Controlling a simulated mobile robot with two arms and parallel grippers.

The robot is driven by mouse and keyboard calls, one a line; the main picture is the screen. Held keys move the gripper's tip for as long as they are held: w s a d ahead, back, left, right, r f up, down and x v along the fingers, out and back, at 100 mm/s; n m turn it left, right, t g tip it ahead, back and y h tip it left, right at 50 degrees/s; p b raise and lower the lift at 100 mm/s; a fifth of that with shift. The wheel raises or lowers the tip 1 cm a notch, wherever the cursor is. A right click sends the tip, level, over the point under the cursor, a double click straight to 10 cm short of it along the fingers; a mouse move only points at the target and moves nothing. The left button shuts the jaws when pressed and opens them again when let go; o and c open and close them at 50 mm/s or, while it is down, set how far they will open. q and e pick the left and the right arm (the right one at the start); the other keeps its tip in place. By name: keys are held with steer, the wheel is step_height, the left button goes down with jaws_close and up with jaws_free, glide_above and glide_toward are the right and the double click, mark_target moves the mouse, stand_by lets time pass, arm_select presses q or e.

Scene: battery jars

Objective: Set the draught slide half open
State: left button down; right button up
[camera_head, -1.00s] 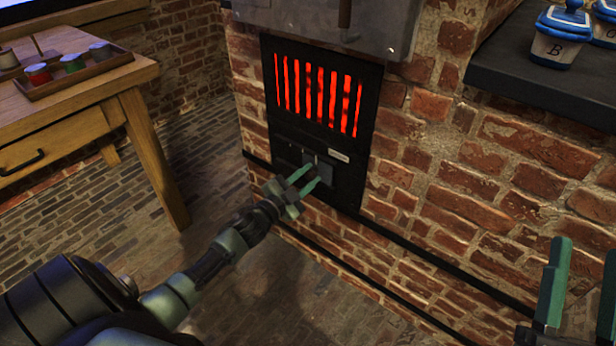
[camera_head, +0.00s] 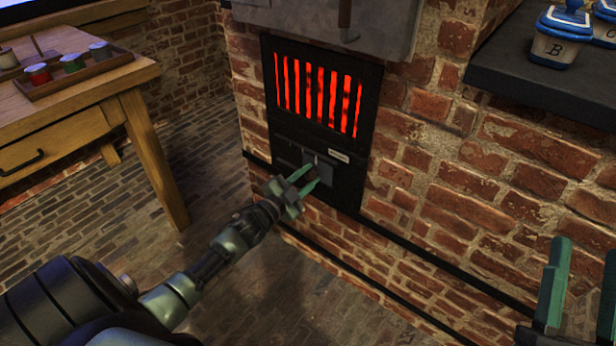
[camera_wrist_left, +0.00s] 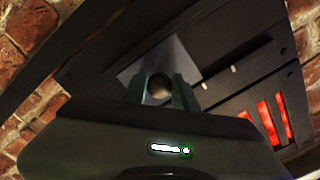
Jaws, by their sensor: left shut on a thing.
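The draught slide (camera_head: 325,163) is a small grey plate low on the black stove front, under the glowing red grate (camera_head: 318,95). My left gripper (camera_head: 305,180) reaches it from the lower left. In the left wrist view, its two green fingers (camera_wrist_left: 161,90) are shut on a round knob (camera_wrist_left: 159,87) in front of the grey slide plate (camera_wrist_left: 180,65). Two small pale marks show on the dark strip beside the plate. The fingers partly hide the slide in the head view. My right gripper (camera_head: 583,255) stands open and empty at the lower right.
A small pale label (camera_head: 338,155) is on the stove front. Brick wall (camera_head: 480,215) surrounds the stove. A dark shelf (camera_head: 540,85) at the upper right holds blue-lidded jars (camera_head: 560,40). A wooden table (camera_head: 60,115) with a tray of small jars stands at the left.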

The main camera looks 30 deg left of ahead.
arm_select(q)
steer(key=a, duration=0.4)
steer(key=shift+w+a+f, duration=0.1)
steer(key=shift+w+a, duration=0.05)
steer(key=shift+a, duration=0.1)
steer(key=c, duration=1.1)
jaws_free()
arm_select(e)
steer(key=shift+s+r, duration=0.15)
steer(key=shift+r, duration=0.05)
arm_select(q)
steer(key=s+p, duration=0.2)
steer(key=s, duration=0.5)
steer(key=shift+s+a, duration=0.3)
steer(key=shift+s, duration=0.1)
arm_select(e)
steer(key=w+f+g+h, duration=0.2)
steer(key=f+g, duration=0.4)
steer(key=f, duration=0.4)
steer(key=shift+w+d, duration=0.2)
steer(key=shift+w, duration=0.65)
arm_select(q)
steer(key=shift+d, duration=0.1)
arm_select(e)
steer(key=shift+r, duration=0.1)
